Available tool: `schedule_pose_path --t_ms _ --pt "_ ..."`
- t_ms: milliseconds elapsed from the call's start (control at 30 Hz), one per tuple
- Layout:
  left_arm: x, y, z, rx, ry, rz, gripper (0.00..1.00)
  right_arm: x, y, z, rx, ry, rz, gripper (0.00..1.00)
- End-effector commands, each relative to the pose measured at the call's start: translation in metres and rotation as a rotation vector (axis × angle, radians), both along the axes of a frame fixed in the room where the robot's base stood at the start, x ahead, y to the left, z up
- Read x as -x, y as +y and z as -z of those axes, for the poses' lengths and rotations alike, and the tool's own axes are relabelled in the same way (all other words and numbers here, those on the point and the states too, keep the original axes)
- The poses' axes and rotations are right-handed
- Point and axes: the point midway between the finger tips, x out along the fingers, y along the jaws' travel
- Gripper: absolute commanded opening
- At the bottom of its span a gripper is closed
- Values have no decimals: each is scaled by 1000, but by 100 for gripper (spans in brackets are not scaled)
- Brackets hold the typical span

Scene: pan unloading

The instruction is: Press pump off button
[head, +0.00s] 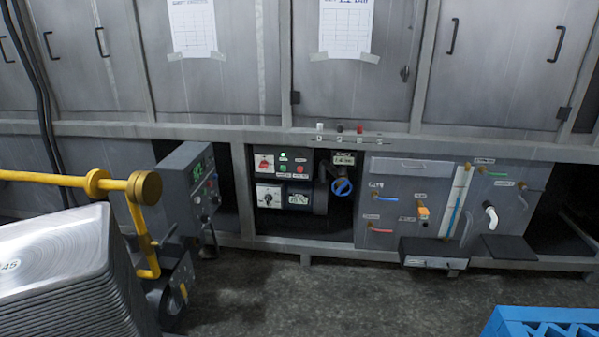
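A control panel (283,181) sits low in the machine front, near the middle of the head view. It carries a red button (300,169), a green button (283,169), a lit green lamp (283,156), a red switch (264,163) on a white plate and a dark rotary knob (267,199). A lit display (298,199) is at its lower right. The labels are too small to read, so I cannot tell which button is pump off. Neither of my grippers shows in the head view.
White, black and red knobs (360,129) stand on the ledge above. A blue valve handle (342,187) is right of the panel. A grey control box (190,185) juts out left. A pan stack (55,260) with a yellow bar (70,181) and a blue crate (545,325) flank clear floor.

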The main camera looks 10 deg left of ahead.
Motion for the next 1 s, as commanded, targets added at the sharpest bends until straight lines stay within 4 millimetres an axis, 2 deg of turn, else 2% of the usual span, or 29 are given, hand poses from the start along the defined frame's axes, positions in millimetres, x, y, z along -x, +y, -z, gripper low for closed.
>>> schedule_pose_path --t_ms 33,167,200,667,1000 --pt "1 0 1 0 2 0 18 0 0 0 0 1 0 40" --pt "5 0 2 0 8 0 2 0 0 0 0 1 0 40" --pt "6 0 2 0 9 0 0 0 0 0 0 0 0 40" --pt "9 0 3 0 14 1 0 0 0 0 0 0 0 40" --pt "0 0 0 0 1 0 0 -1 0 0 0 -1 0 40"
